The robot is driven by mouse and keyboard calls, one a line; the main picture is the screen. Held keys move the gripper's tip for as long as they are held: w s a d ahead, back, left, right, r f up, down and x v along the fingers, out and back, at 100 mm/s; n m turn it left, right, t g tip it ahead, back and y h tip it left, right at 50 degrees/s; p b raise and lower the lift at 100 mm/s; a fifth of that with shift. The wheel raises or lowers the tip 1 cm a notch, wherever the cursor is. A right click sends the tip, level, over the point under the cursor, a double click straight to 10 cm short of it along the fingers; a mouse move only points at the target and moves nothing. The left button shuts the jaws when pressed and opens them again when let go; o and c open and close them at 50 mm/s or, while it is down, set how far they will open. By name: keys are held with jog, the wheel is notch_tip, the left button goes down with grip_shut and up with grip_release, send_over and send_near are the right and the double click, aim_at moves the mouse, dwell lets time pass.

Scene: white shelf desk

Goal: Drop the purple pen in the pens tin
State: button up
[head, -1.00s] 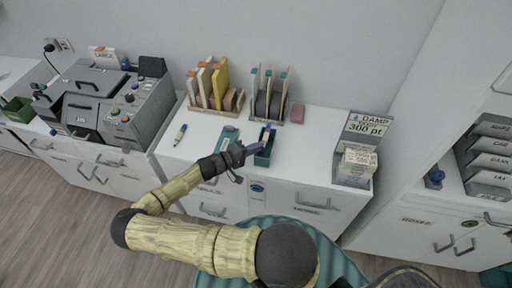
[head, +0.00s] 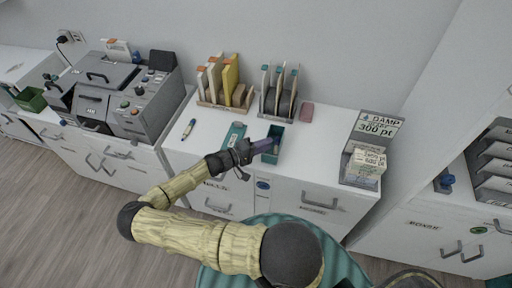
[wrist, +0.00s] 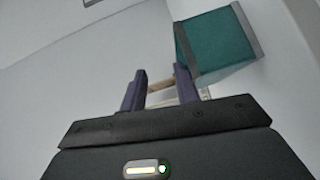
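The open teal tin (head: 268,158) stands near the desk's front edge, with a small pale thing visible inside it. My gripper (head: 265,143) has its purple fingers at the tin's left side, over its rim. In the wrist view my gripper (wrist: 161,78) has its two fingers apart. Tan and whitish pieces show between and beyond them; I cannot tell what these are. The tin (wrist: 218,45) is right of the fingers there. I cannot make out the purple pen apart from the purple fingers.
A blue-and-white marker (head: 188,130) lies at the desk's left. A flat teal item (head: 235,132) is just behind my gripper. Two racks (head: 226,100) (head: 278,103) and a pink block (head: 306,113) stand at the back. Paper boxes (head: 364,163) stand at the right.

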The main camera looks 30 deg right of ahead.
jog(key=w+a+r+b, duration=0.1)
jog(key=a+b, duration=0.3)
jog(key=a, duration=1.3)
jog(key=shift+w+r, duration=0.25)
jog(key=shift+w, duration=0.05)
jog(key=s+r+g+y+p, duration=0.1)
jog(key=s+g+y+p, duration=0.15)
jog(key=s+y, duration=0.65)
jog(key=s+a+r+n+t+y, duration=0.1)
jog(key=a+r+t+y, duration=0.1)
jog(key=r, duration=0.7)
jog(key=s+a+r+n+t+y, duration=0.1)
jog(key=s+a+r+t+y, duration=0.1)
jog(key=r+y, duration=0.4)
notch_tip(320, 180, up, 4)
jog(key=shift+a+r+t+p, duration=0.15)
jog(key=shift+a+t+p, duration=0.3)
jog(key=shift+a+t, duration=0.6)
